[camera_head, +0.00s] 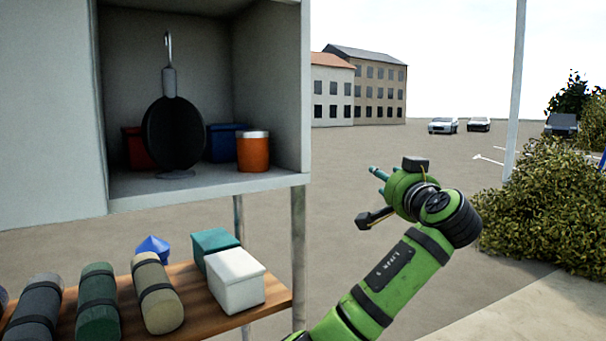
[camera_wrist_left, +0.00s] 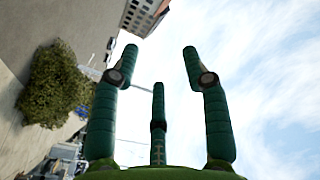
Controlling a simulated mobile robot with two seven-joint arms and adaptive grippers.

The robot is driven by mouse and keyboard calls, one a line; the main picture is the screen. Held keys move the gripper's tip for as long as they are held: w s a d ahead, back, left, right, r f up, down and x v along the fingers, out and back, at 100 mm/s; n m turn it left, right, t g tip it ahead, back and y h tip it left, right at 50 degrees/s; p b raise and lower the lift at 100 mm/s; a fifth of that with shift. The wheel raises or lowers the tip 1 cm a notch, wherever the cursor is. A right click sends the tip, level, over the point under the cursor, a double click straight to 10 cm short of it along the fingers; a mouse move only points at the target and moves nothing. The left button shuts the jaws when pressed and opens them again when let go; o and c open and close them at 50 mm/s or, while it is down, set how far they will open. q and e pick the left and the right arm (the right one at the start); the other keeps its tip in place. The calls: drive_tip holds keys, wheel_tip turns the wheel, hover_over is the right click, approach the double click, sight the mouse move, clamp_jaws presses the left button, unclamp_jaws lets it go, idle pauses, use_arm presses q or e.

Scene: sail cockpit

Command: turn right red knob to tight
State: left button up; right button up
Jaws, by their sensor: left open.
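No red knob shows in either view. My left gripper (camera_head: 380,182) is right of centre in the head view, on a green arm that rises from the bottom edge. It hangs in open air to the right of the grey cabinet and points away from me. The left wrist view shows its dark green fingers (camera_wrist_left: 158,58) spread apart with nothing between them. Beyond them are sky, a building and a bush. My right gripper is in neither view.
An open grey cabinet (camera_head: 305,90) holds a black pan (camera_head: 174,132) and an orange canister (camera_head: 253,153). Below, a wooden shelf (camera_head: 277,298) carries rolls, a white box (camera_head: 236,281) and a teal box (camera_head: 213,241). A bush (camera_head: 540,215) stands right; paved ground lies between.

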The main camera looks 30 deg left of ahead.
use_arm(q)
drive_tip(key=s+a+r+n+g+y+p, duration=0.1)
drive_tip(key=s+r+n+g+y, duration=0.4)
drive_tip(key=s+r, duration=0.9)
drive_tip(key=s+a+r+n+y, duration=0.1)
drive_tip(key=s+r+n+y, duration=0.5)
drive_tip(key=r, duration=1.1)
drive_tip(key=a+r+h+p, duration=0.2)
drive_tip(key=a+p, duration=0.2)
drive_tip(key=a, duration=0.1)
drive_tip(key=shift+s+a+r+n, duration=0.2)
drive_tip(key=shift+a+r+n, duration=0.05)
drive_tip(key=shift+r+n, duration=0.05)
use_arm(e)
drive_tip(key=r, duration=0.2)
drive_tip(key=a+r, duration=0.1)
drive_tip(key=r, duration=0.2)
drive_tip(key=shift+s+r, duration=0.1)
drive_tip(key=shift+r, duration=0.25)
use_arm(q)
clamp_jaws()
